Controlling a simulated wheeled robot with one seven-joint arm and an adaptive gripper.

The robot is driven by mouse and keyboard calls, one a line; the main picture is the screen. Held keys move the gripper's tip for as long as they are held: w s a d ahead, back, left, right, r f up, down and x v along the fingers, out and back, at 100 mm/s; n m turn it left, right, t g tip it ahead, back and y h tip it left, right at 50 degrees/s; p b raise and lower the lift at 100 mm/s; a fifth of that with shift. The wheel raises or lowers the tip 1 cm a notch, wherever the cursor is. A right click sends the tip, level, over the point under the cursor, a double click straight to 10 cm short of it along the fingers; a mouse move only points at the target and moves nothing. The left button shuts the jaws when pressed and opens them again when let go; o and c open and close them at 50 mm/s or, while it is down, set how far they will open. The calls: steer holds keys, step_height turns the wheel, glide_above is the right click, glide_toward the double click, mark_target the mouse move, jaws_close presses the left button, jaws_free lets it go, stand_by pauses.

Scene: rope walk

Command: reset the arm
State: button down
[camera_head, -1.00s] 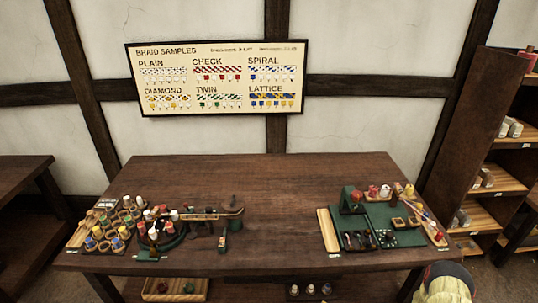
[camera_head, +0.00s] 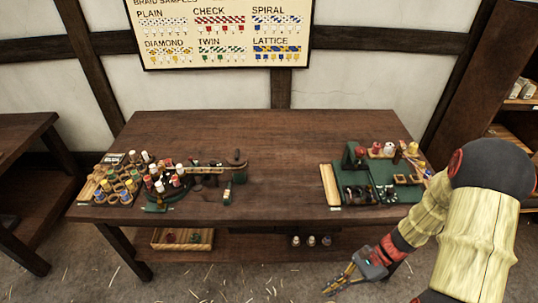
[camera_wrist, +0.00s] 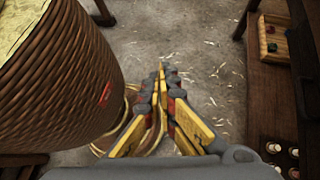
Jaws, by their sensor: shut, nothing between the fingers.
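My gripper (camera_head: 343,279) hangs in front of the table's front edge at the lower right of the head view, below the tabletop. In the wrist view my gripper (camera_wrist: 161,72) has its yellow fingers together at the tips, with nothing between them. It points down over the grey floor (camera_wrist: 190,45) and touches nothing that I can see. My arm bends down from the right side of the head view and covers part of the table's right front corner.
The wooden table (camera_head: 280,150) holds bobbins in rings (camera_head: 120,185) at left and a green mat (camera_head: 385,178) with tools at right. A lower shelf bears a wooden tray (camera_head: 182,239). A large ribbed brown cylinder (camera_wrist: 55,85) stands close left of my gripper in the wrist view.

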steer(key=s+d+r+n+t+h, duration=0.1)
steer(key=r+n+t+h, duration=0.2)
steer(key=r, duration=0.5)
steer(key=s+d+r+n+t+h, duration=0.1)
steer(key=r+n+h, duration=0.3)
steer(key=r+n, duration=0.3)
steer(key=s+d+r+n+t+h, duration=0.1)
steer(key=d+r+n+t+h, duration=0.15)
steer(key=r, duration=0.65)
steer(key=s+a+r+n+t, duration=0.2)
steer(key=a+r, duration=0.3)
steer(key=r, duration=0.4)
steer(key=shift+t, duration=0.45)
steer(key=shift+n, duration=0.25)
